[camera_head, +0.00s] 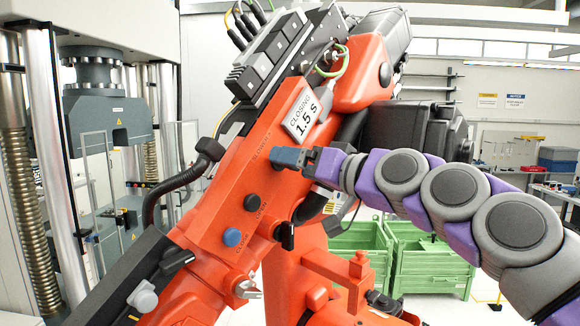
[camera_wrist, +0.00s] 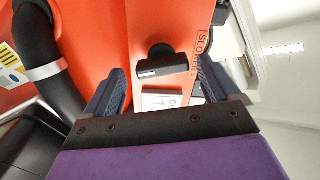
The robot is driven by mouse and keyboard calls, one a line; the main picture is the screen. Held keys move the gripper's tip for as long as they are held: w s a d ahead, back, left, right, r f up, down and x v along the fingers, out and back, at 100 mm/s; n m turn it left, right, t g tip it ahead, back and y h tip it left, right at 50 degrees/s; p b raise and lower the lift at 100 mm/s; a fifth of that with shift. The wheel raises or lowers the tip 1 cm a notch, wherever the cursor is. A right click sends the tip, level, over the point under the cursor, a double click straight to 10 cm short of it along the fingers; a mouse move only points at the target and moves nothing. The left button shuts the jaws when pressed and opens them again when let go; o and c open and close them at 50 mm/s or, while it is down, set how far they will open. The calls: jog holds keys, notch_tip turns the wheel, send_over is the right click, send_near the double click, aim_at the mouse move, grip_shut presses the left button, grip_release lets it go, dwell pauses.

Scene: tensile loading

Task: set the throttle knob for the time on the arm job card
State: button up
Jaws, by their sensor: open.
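The job card (camera_head: 303,112) is a white plate on the orange arm and reads "CLOSING 1.5 S". My gripper (camera_head: 292,158) is at the arm's face just below the card. It hides the throttle knob in the head view. In the wrist view my gripper (camera_wrist: 160,70) is open, with one dark finger on each side of a black knob (camera_wrist: 161,64) with a pale line on its face. I cannot tell whether the fingers touch it. The word "SLOWER" (camera_wrist: 203,45) is printed right of the knob. A white plate (camera_wrist: 160,99) shows partly between the fingers.
A blue button (camera_head: 232,238) and a black button (camera_head: 251,202) sit lower on the orange arm. Black hoses (camera_head: 180,180) and a valve block (camera_head: 270,52) are close by. Green crates (camera_head: 432,265) stand behind, and a testing machine (camera_head: 105,110) stands at left.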

jog(key=b+v, duration=0.2)
jog(key=v, duration=1.3)
jog(key=shift+f, duration=0.1)
jog(key=s+a+f+g+h+b, duration=0.2)
jog(key=s+a+f+b, duration=0.1)
jog(key=f, duration=0.7)
jog(key=s+a+f+n+g+h+b, duration=0.1)
jog(key=s+a+f+g+h+b, duration=0.2)
jog(key=f, duration=0.6)
jog(key=s+a+f+g+h+b, duration=0.1)
jog(key=s+a+f+b, duration=0.2)
jog(key=f, duration=0.7)
jog(key=s+d+f+m+g+h+b, duration=0.1)
jog(key=s+d+f, duration=0.3)
jog(key=f, duration=0.6)
jog(key=s+d+f+m+g+h+b, duration=0.2)
jog(key=s+d+f+g+h+b, duration=0.1)
jog(key=s+f, duration=0.6)
jog(key=s+d+f+m+g+h+b, duration=0.2)
jog(key=s+d+f, duration=0.3)
jog(key=f, duration=0.8)
jog(key=shift+s+d+g+h, duration=0.3)
jog(key=shift+s+g+h, duration=0.4)
jog(key=shift+s+g, duration=0.2)
